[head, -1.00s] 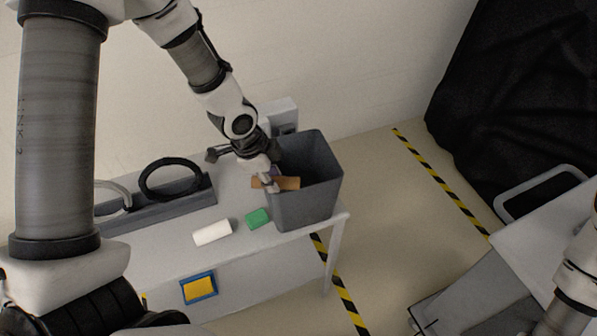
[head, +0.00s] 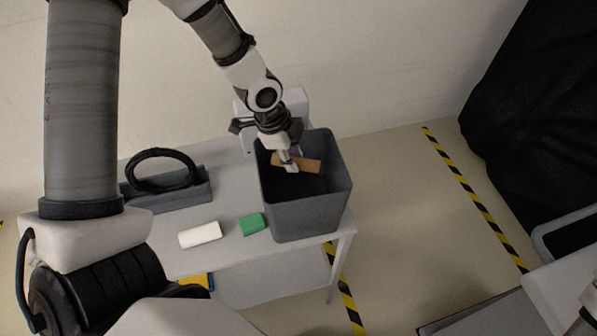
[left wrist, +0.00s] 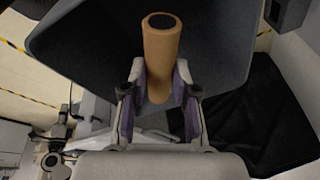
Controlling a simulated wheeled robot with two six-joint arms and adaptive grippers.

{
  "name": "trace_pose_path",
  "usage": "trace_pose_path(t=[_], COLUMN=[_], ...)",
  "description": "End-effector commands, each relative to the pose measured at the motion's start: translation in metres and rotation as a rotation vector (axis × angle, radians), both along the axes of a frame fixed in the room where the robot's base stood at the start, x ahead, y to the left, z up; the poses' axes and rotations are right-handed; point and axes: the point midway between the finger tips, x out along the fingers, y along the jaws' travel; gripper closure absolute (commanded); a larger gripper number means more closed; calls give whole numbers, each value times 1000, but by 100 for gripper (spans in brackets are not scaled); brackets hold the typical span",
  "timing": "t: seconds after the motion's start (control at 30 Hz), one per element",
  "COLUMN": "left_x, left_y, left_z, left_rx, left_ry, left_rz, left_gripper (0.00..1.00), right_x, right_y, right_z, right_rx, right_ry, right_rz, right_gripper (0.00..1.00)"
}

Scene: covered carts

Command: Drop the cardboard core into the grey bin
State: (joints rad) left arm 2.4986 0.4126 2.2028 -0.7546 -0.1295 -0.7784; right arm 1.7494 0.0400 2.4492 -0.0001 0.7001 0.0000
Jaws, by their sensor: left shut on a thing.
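The cardboard core (head: 308,165) is a short brown tube. My left gripper (head: 289,163) is shut on it and holds it over the open mouth of the grey bin (head: 305,212). In the left wrist view the core (left wrist: 161,50) stands out between the two purple-padded fingers of the gripper (left wrist: 158,88), with the bin's wall (left wrist: 75,22) around it. The bin stands at the right end of the grey table (head: 226,182). I cannot tell how far below the rim the core is. My right gripper is not in view.
A white roll (head: 200,235) and a green block (head: 252,224) lie on the table left of the bin. A black ring (head: 162,170) stands in a grey holder (head: 168,196) farther left. Something yellow (head: 197,281) shows below. Black covering (head: 530,130) hangs at the right.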

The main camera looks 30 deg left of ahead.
Motion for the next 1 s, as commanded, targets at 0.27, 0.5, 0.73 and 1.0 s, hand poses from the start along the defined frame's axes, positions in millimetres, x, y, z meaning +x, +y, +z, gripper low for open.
trace_pose_path(t=[0.27,0.5,0.73,1.0], left_x=[0,0,-2,-17], left_y=[0,0,3,16], left_z=[2,1,21,86], left_rx=[0,0,-1,-2], left_ry=[0,0,-6,-7], left_rz=[0,0,1,1], left_gripper=[42,42,42,42], right_x=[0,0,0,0], right_y=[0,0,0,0], right_z=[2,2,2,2], right_rx=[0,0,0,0], right_ry=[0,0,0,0], right_rz=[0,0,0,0], right_gripper=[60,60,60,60])
